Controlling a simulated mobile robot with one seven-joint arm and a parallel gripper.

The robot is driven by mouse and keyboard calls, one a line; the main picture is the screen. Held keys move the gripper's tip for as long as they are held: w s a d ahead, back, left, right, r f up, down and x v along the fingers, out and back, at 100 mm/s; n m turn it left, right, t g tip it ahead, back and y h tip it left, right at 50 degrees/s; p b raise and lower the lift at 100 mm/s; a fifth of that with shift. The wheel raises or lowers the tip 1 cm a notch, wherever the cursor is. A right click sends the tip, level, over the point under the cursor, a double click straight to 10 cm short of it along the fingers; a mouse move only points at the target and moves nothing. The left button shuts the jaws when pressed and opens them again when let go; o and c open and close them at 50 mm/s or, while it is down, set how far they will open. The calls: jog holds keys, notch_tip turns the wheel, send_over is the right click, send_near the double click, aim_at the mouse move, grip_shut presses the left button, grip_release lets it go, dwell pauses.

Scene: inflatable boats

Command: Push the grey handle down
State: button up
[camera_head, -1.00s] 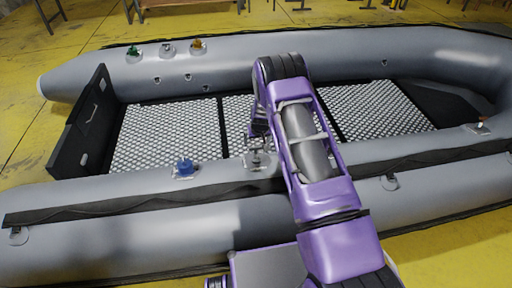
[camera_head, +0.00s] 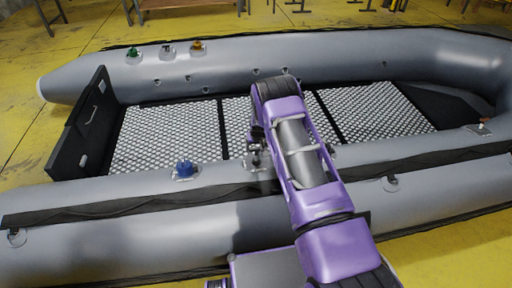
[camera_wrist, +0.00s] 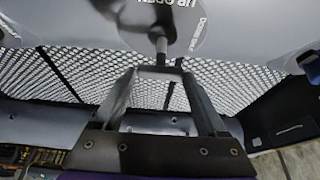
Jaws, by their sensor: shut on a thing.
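The grey handle (camera_wrist: 162,46) is a short rod with a rounded end, standing out from a round grey plate (camera_wrist: 182,22) with the printed words "UP OPEN" in the wrist view. My gripper (camera_wrist: 160,71) has its two dark fingers at the rod's end, one on each side, and is shut on it. The exact contact is hard to see. In the head view my gripper (camera_head: 257,145) points down at the near tube of the boat (camera_head: 330,205), and my purple arm hides part of that spot.
A blue valve (camera_head: 184,169) sits on the near tube to the left. Green (camera_head: 133,53) and orange (camera_head: 198,47) valves stand on the far tube. A black transom board (camera_head: 85,128) closes the left end. The boat's patterned floor (camera_head: 165,135) is bare.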

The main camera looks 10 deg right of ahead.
aim_at(256, 154)
grip_shut()
jog(key=shift+s+f+b, duration=0.2)
jog(key=shift+f+b, duration=0.25)
jog(key=shift+f, duration=0.35)
jog(key=shift+s+f+b, duration=0.15)
jog(key=shift+f+b, duration=0.25)
jog(key=shift+f, duration=0.35)
jog(key=o, duration=0.9)
grip_release()
jog(key=p+v, duration=0.3)
jog(key=v, duration=1.4)
jog(key=shift+r, duration=0.15)
jog(key=shift+s, duration=0.1)
